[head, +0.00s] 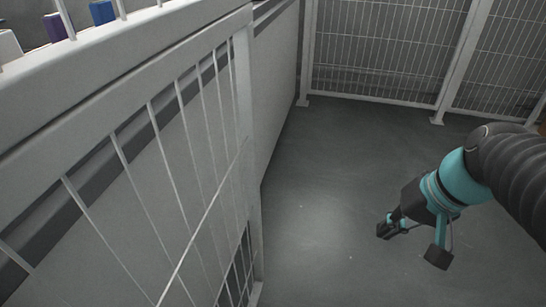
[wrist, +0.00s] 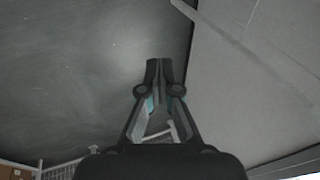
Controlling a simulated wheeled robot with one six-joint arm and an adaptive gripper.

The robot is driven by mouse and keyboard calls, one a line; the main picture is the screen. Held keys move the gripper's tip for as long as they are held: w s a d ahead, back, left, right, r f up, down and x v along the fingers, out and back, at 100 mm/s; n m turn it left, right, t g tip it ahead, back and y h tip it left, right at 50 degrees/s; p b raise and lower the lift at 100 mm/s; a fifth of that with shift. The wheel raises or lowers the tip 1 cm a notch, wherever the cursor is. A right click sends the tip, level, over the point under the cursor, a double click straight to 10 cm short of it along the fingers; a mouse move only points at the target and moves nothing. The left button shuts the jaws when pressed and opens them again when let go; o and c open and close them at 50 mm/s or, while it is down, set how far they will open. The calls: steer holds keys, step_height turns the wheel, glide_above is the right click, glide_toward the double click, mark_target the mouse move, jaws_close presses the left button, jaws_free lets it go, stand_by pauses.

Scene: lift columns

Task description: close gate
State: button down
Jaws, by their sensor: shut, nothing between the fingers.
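A white-framed wire panel, which looks like the gate (head: 186,160), fills the left of the head view. Its end post (head: 246,130) stands near the picture's middle. I cannot tell for sure whether it is the gate or fixed fence, and no latch or handle shows. My gripper (head: 384,231) is over the grey floor to the right of this panel, clearly apart from it. In the wrist view my gripper (wrist: 160,72) has its fingertips together, with nothing between them.
A plain grey wall (head: 275,85) runs back behind the end post. White mesh fence (head: 385,50) with footed posts closes off the back. The dark floor (head: 320,200) between panel and arm is clear. In the wrist view a large grey surface (wrist: 245,90) lies on the right.

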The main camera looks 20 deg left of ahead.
steer(key=w+a+f+n+g+y, duration=0.15)
steer(key=w+a+g+y, duration=0.25)
steer(key=w+a+y, duration=0.5)
steer(key=w+a+f+n+g+y, duration=0.1)
steer(key=w+a+f+g+y, duration=0.25)
steer(key=w+a, duration=0.85)
steer(key=s+a+p, duration=0.1)
steer(key=s+a, duration=0.5)
steer(key=a, duration=0.1)
steer(key=shift+s+a+r, duration=0.2)
steer(key=shift+s+r, duration=0.05)
steer(key=shift+s, duration=0.15)
steer(key=shift+s+y, duration=0.1)
steer(key=shift+y, duration=0.15)
